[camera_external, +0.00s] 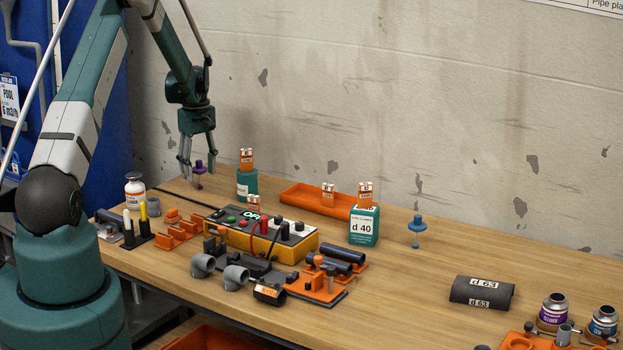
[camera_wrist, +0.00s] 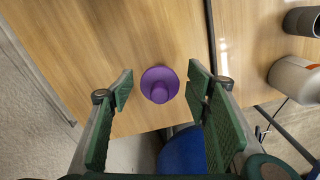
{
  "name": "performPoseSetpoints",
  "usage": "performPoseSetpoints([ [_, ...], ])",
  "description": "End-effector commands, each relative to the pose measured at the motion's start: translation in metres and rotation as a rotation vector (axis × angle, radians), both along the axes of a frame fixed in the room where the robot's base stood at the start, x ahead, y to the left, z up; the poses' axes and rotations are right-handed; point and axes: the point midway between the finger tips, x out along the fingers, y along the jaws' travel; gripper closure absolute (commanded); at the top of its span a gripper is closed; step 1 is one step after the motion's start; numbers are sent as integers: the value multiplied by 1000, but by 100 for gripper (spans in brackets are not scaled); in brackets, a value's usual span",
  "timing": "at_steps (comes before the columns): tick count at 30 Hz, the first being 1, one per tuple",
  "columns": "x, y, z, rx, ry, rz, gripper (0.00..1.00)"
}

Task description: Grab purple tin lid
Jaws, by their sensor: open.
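The purple tin lid (camera_wrist: 160,84) is a round disc with a knob on top. In the wrist view it sits between the two green fingers of my gripper (camera_wrist: 161,88), with a gap on each side. In the outside view the purple lid (camera_external: 200,168) is at the far left of the wooden table, on a thin stem. My gripper (camera_external: 193,165) is open and points down there, its fingers close around the lid's place. I cannot tell the exact height of the fingertips against the lid.
A teal box (camera_external: 247,184) and a yellow control box (camera_external: 259,236) stand to the right. A white bottle (camera_external: 135,190) stands nearer the left edge. A dark cable (camera_external: 182,197) runs across the table. A similar blue lid (camera_external: 417,226) stands farther right.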

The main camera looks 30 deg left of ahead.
Motion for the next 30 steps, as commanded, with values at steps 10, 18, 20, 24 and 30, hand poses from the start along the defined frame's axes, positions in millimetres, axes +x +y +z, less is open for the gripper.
performPoseSetpoints([
  [10,0,0,0,0,0,0,69],
  [18,0,0,0,0,0,0,79],
  [20,0,0,0,0,0,0,79],
  [24,0,0,2,0,0,0,79],
  [30,0,0,14,0,0,0,79],
])
